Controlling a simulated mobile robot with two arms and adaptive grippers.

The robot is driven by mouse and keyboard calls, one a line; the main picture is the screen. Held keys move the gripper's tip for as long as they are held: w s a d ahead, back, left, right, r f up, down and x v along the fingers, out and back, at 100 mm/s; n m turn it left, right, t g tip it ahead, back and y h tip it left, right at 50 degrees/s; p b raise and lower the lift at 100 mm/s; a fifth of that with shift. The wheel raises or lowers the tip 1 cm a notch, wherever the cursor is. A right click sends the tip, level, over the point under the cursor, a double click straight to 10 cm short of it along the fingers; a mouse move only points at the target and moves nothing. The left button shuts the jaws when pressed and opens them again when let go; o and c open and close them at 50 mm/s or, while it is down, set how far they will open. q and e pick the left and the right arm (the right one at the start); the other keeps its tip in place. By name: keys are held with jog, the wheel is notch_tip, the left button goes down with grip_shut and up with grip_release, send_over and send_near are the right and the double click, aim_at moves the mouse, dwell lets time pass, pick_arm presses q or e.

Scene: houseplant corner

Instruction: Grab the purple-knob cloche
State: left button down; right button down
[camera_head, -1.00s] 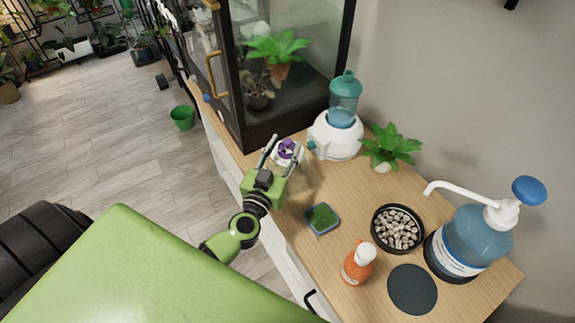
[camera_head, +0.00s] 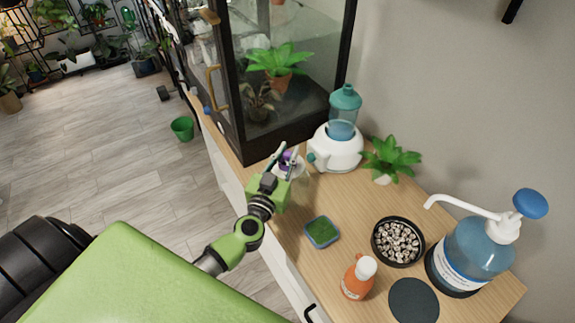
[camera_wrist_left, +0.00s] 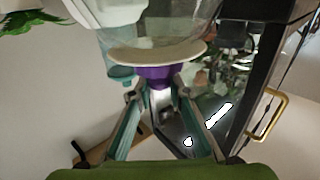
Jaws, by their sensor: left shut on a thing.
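The purple-knob cloche (camera_head: 287,160) is on the wooden cabinet top beside the black-framed glass case, largely hidden behind my left gripper in the head view. In the left wrist view its purple knob (camera_wrist_left: 165,76) shows between my fingertips, with a pale disc and a clear body beyond it. My left gripper (camera_head: 283,157) is shut on the knob; it also shows in the left wrist view (camera_wrist_left: 156,92). I cannot tell whether the cloche touches the cabinet top. My right gripper is not in view.
The glass case (camera_head: 290,100) stands close behind the cloche. A white and teal bottle unit (camera_head: 336,150) and a small plant (camera_head: 390,157) are to the right. A green-filled dish (camera_head: 321,232), pebble bowl (camera_head: 397,242), orange bottle (camera_head: 358,278) and pump bottle (camera_head: 475,250) stand nearer.

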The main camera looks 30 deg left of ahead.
pick_arm(q)
jog(key=shift+r, duration=0.3)
